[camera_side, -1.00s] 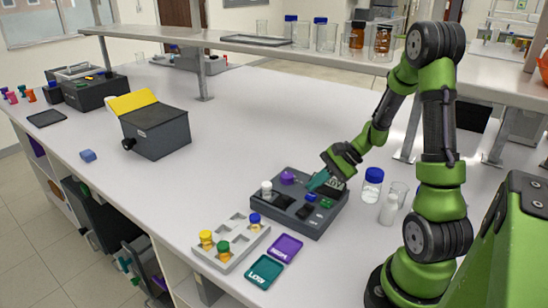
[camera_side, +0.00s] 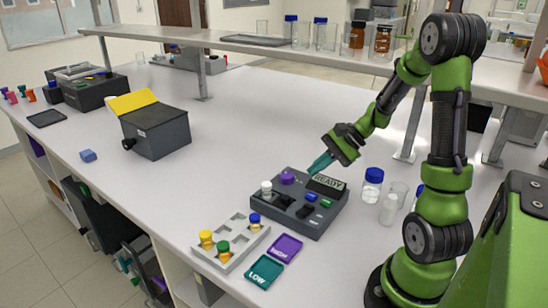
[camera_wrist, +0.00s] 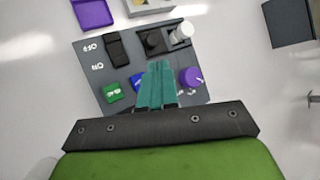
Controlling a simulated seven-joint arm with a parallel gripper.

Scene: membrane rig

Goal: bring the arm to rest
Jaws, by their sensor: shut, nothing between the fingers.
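My gripper (camera_side: 320,163) has teal fingers, shut and empty, held in the air above the back of the dark grey rig (camera_side: 286,231). In the wrist view the closed fingers (camera_wrist: 156,85) reach over the rig (camera_wrist: 88,58). The rig carries a purple knob (camera_side: 287,177), a white-capped piece (camera_side: 266,188), a blue button (camera_side: 311,197), a green button (camera_side: 325,203) and a dark rocker (camera_side: 304,212). Its display (camera_side: 327,183) reads READY. The fingers look clear of all of these.
A grey rack (camera_side: 230,256) with yellow, green and blue capped vials stands left of the rig. A purple HIGH tray (camera_side: 285,248) and a green LOW tray (camera_side: 264,271) lie in front. A blue-capped bottle (camera_side: 372,184) and clear glassware stand right. A shelf (camera_side: 250,44) spans the back.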

